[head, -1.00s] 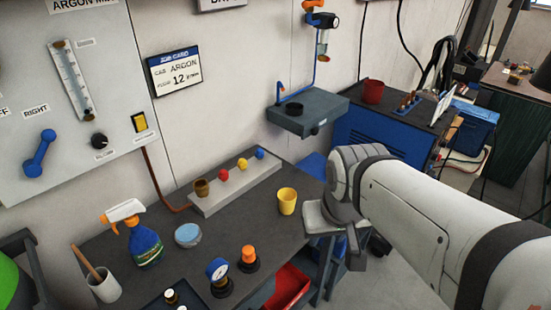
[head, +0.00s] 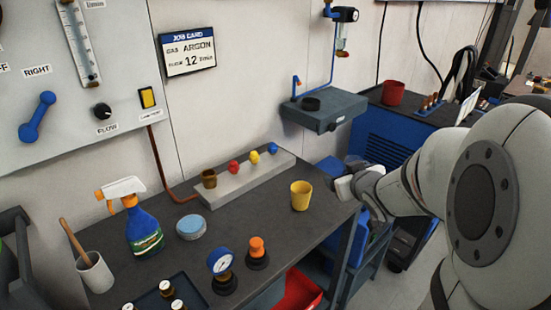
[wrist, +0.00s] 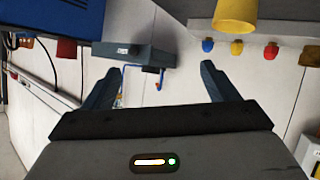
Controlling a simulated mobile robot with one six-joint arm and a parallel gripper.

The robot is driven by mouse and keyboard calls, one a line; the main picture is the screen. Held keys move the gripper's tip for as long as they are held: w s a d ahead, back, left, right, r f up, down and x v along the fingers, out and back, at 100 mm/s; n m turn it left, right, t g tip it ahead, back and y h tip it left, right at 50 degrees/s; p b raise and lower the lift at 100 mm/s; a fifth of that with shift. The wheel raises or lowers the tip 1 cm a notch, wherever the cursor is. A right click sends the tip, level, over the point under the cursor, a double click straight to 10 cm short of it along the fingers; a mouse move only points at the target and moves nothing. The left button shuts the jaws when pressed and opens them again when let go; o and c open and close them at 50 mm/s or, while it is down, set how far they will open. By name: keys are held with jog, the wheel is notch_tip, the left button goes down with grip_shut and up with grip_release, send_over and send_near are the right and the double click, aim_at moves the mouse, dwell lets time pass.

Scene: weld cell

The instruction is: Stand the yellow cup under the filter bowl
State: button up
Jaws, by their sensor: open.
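The yellow cup (head: 301,196) stands upright on the dark bench, near its right edge. It also shows at the top of the wrist view (wrist: 236,14). The clear filter bowl (head: 341,47) hangs below the regulator on the back wall, above a small grey shelf (head: 340,116). A dark ring (head: 311,104) sits on that shelf. My gripper (wrist: 158,80) is open with nothing between its fingers. In the head view it is just right of the cup, apart from it; its fingers are hard to make out there.
A grey block (head: 245,185) with a brown cup and coloured knobs lies behind the yellow cup. A red cup (head: 393,93) stands on the blue cabinet at right.

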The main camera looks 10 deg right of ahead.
aim_at(309, 193)
jog(key=a+f+n+y+b, duration=0.1)
jog(key=f+y+b, duration=0.1)
jog(key=y, duration=0.1)
jog(key=a+f+n+t+y+b, duration=0.1)
jog(key=f+y+b, duration=0.1)
jog(key=f+y, duration=0.1)
jog(key=a+f+n+y+b, duration=0.1)
jog(key=f+y+b, duration=0.1)
jog(key=f+y, duration=0.1)
jog(key=shift+w+a+f+n+t, duration=0.15)
jog(key=shift+w+f+n+t, duration=0.15)
jog(key=shift+n+t, duration=0.1)
jog(key=shift+s+a+f+y+b, duration=0.1)
jog(key=shift+s+a+y+b, duration=0.25)
jog(key=shift+y, duration=0.45)
jog(key=shift+w+a+n, duration=0.1)
jog(key=shift+a+n, duration=0.1)
jog(key=shift+n, duration=0.1)
jog(key=x, duration=0.7)
jog(key=shift+a+f, duration=0.15)
jog(key=shift+a, duration=0.05)
jog(key=c, duration=1.1)
jog(key=shift+c, duration=0.2)
